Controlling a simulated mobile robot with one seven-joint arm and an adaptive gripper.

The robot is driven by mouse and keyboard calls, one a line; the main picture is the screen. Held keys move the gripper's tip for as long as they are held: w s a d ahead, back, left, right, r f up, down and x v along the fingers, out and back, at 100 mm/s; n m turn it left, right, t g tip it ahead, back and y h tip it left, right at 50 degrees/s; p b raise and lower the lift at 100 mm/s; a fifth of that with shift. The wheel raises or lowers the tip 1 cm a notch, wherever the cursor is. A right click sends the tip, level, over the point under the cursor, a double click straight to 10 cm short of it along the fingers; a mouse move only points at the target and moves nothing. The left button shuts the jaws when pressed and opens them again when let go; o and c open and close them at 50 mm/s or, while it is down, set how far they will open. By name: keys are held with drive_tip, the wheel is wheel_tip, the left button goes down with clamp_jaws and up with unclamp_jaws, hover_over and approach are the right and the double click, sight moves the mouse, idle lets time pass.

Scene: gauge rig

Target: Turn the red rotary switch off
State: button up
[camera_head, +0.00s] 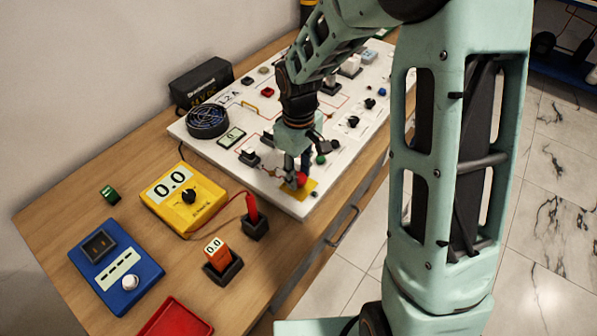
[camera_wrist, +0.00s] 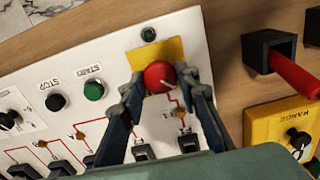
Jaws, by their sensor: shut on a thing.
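The red rotary switch (camera_wrist: 159,77) sits on a yellow plate (camera_wrist: 172,50) at a corner of the white panel in the wrist view. In the head view the red switch (camera_head: 300,179) is partly hidden behind my gripper (camera_head: 297,175), at the panel's near right corner. My gripper (camera_wrist: 161,92) also shows in the wrist view, with one finger on each side of the red knob. It is shut on the knob. The knob's pointer mark cannot be made out.
Green (camera_wrist: 94,90) and black (camera_wrist: 55,102) push buttons are beside the switch on the white panel (camera_head: 225,160).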

sight(299, 177)
drive_tip(key=shift+n, duration=0.3)
drive_tip(key=o, duration=1.2)
drive_tip(key=shift+c, duration=0.2)
wheel_tip(299, 177, up, 12)
